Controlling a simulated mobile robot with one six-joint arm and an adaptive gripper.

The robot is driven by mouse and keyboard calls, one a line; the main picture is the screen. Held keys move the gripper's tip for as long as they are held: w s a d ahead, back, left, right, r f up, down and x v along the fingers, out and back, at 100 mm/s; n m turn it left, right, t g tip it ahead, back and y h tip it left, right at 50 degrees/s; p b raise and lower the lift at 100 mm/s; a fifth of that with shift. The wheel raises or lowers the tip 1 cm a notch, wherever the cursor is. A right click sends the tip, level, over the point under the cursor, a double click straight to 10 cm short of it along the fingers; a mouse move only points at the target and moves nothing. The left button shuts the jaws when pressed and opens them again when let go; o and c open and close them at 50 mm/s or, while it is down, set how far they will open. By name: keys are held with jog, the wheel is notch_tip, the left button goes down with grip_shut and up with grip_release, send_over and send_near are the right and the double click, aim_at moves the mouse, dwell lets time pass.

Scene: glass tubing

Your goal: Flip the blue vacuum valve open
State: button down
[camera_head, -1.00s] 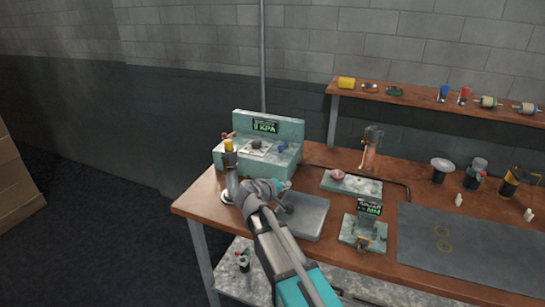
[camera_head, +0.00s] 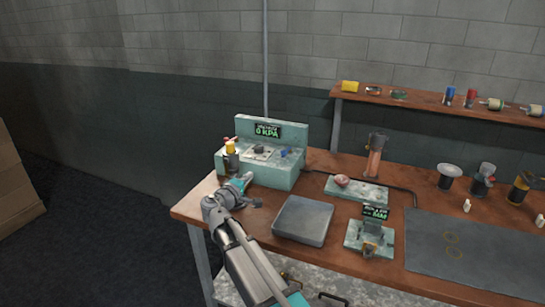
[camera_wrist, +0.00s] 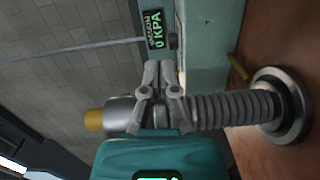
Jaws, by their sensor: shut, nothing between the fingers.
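The blue vacuum valve (camera_head: 285,153) is a small blue piece on the right part of the top of the pale green vacuum unit (camera_head: 272,177). Its handle position is too small to tell. The unit's display (camera_head: 267,131) reads 0 KPA, and it also shows in the wrist view (camera_wrist: 155,30). My gripper (camera_wrist: 160,66) is shut and empty, its fingers pointing toward the unit. In the head view my wrist is low at the unit's front left, apart from the valve; the fingertips are hard to make out there. I cannot see the valve in the wrist view.
A ribbed metal post (camera_wrist: 225,109) with a yellow end (camera_head: 230,147) stands beside the unit's left side, close to my fingers. A grey tray (camera_head: 303,220) lies on the wooden bench to the right. A dark hose (camera_head: 400,188) runs behind a pale plate (camera_head: 371,194).

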aim_at(274, 161)
jog(key=x, duration=2)
jog(key=shift+f, duration=0.1)
jog(key=shift+s+a+y, duration=0.15)
jog(key=shift+a+y, duration=0.15)
jog(key=shift+d, duration=0.1)
